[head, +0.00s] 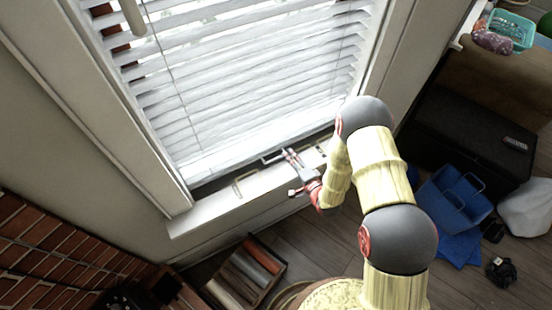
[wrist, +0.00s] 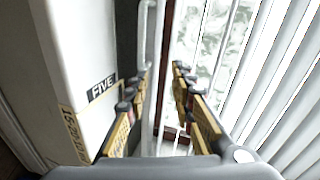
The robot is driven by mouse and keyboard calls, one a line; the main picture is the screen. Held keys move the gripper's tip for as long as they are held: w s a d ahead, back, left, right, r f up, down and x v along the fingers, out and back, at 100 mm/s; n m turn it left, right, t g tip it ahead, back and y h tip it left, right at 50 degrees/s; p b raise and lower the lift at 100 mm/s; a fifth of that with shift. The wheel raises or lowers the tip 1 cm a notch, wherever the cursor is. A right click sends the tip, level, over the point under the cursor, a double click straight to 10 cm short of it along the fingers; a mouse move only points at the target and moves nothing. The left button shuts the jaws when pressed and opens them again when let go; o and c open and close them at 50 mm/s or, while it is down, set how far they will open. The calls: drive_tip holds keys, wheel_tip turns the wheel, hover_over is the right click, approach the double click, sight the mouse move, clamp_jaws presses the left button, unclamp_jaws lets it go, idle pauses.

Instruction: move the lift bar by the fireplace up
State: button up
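In the head view, a thin pale U-shaped bar (head: 243,184) sits at the window's bottom edge, on the side toward the brick fireplace. A second thin bar (head: 271,157) lies to its right, close to my gripper. My gripper (head: 289,172) is low in front of the window; its fingers are apart. In the wrist view, my gripper (wrist: 160,80) is open, with a finger on each side. A pale bar (wrist: 146,35) shows ahead, close to the left finger's line. I cannot tell which of the two bars it is, or whether a finger touches it.
White blinds (head: 245,90) hang just above the bars. A white sill (head: 205,215) runs below. The brick fireplace (head: 50,245) is at the lower left. Books (head: 245,275), a blue bin (head: 455,200) and a black case (head: 470,140) stand on or near the floor.

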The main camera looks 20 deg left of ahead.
sight(276, 159)
drive_tip(key=shift+m+y, duration=0.5)
drive_tip(key=s+f, duration=0.1)
drive_tip(key=s, duration=0.1)
drive_tip(key=s+a+f, duration=0.1)
drive_tip(key=f, duration=0.1)
drive_tip(key=shift+s+f, duration=0.15)
drive_tip(key=shift+s, duration=0.2)
drive_tip(key=shift+w+a+f, duration=0.1)
drive_tip(key=shift+a, duration=0.1)
drive_tip(key=shift+b+x, duration=0.5)
drive_tip(key=shift+x, duration=3.1)
drive_tip(key=c, duration=0.3)
clamp_jaws()
